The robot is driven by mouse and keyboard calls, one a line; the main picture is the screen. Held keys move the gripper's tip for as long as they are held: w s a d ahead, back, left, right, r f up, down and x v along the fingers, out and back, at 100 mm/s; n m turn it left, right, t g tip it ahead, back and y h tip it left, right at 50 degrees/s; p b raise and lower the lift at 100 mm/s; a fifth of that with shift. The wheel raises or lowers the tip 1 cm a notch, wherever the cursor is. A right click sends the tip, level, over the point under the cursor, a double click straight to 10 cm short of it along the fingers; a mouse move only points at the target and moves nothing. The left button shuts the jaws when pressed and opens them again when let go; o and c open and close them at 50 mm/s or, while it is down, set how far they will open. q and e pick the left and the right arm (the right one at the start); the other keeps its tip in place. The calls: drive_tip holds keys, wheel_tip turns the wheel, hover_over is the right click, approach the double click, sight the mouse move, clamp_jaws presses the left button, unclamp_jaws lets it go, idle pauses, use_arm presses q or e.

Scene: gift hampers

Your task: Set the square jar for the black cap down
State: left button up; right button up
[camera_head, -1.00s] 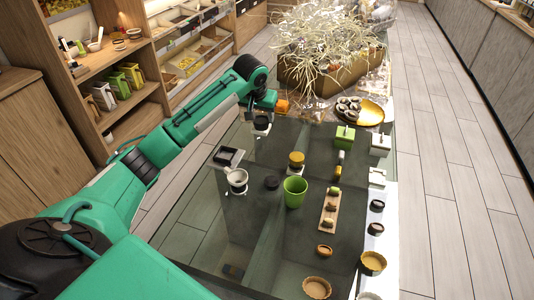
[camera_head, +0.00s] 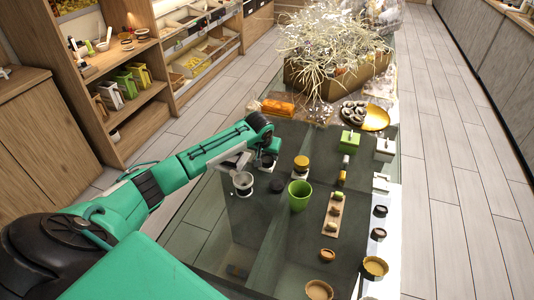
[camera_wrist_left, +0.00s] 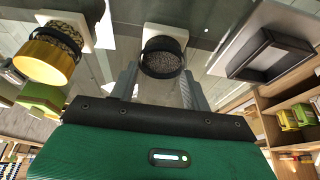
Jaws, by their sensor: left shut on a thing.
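The square jar (camera_head: 267,162) is in my left gripper (camera_head: 266,152), low over the dark mat. In the left wrist view the jar (camera_wrist_left: 162,62), with a dark rim and dark grainy contents, sits between the two fingers (camera_wrist_left: 160,84), which are shut on it. A white square patch (camera_wrist_left: 166,33) shows right beside the jar there. I cannot tell whether the jar's base touches the surface. My right gripper is not in view.
A yellow-lidded jar (camera_head: 301,163) stands right of the gripper. A black tray (camera_wrist_left: 270,54) shows in the wrist view. Small blocks sit on a wooden strip (camera_head: 333,213). The near mat is mostly clear.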

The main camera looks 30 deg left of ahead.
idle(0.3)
use_arm(q)
drive_tip(key=o, duration=1.1)
drive_tip(key=shift+f, duration=0.1)
drive_tip(key=b+v, duration=0.1)
drive_tip(key=v, duration=1.1)
drive_tip(key=shift+s, duration=0.1)
